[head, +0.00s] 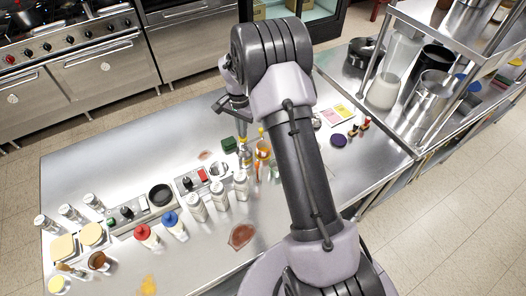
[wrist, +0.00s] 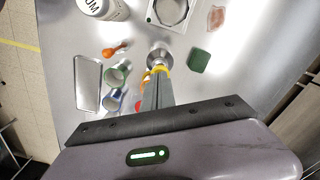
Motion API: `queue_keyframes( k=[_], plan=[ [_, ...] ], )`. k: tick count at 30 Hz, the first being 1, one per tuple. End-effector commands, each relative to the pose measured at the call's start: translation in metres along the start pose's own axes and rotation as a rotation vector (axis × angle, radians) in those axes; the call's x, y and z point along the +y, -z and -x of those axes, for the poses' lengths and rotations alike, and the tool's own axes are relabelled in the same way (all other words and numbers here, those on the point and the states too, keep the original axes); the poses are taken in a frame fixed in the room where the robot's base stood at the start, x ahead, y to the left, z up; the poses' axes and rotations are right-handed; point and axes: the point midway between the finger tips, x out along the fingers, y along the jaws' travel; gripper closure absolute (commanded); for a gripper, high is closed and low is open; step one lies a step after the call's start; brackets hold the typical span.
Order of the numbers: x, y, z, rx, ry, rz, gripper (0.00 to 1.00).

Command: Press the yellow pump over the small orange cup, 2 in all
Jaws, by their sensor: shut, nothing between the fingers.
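The yellow pump (wrist: 163,69) shows in the wrist view at the tips of my gripper (wrist: 158,76). My gripper is shut with nothing in it. It partly hides the pump, so I cannot tell whether they touch. A small orange cup (wrist: 109,52) with a handle is on the counter, up and to the left of the pump. A green cup (wrist: 117,75) and a blue cup (wrist: 113,100) are also left of the gripper. In the head view, bottles with yellow tops, one of them orange (head: 263,151), stand beside my arm.
A metal tray (wrist: 89,84) lies left of the cups. A green block (wrist: 199,61) is right of the pump, and a white jar (wrist: 103,8) is at the upper left. In the head view, a shelf rack with pots stands at the right.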

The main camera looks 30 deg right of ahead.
Motion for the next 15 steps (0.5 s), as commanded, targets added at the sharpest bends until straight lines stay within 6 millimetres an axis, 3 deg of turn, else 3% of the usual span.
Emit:
queue_keyframes(
  k=[15],
  plan=[
    [0.000,0.000,-0.020,-0.001,-0.001,0.000,1.00]
  ],
)
